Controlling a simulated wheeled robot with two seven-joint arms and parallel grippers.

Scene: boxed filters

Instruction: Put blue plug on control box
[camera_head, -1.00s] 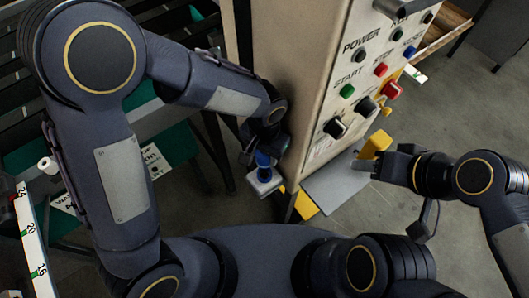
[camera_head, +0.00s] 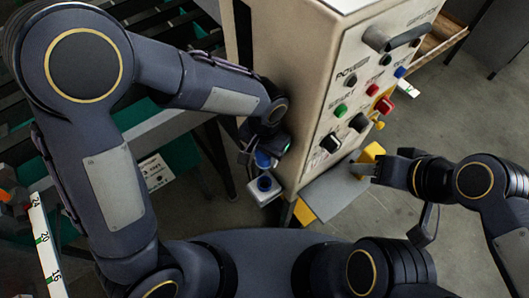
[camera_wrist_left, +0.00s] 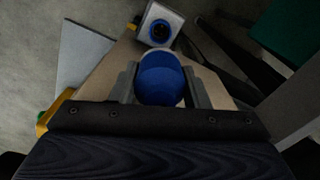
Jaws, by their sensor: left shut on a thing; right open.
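My left gripper (camera_head: 258,146) is shut on the blue plug (camera_head: 263,159), beside the lower left side of the control box (camera_head: 291,120). In the left wrist view the round blue plug (camera_wrist_left: 160,78) sits between the two fingers. Just beyond it is a pale square socket (camera_wrist_left: 159,27) with a blue ring and dark centre. In the head view this socket (camera_head: 265,189) lies just below the plug, with a small apparent gap. My right gripper (camera_head: 369,168) is open and appears empty, near a yellow part low on the control box's front.
The control box's front carries a black handle (camera_head: 399,39), several knobs and coloured buttons, among them a red one (camera_head: 384,105). A dark roller conveyor (camera_head: 150,75) stands at the left. A grey plate (camera_head: 335,189) juts out below the panel. Floor is open at the right.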

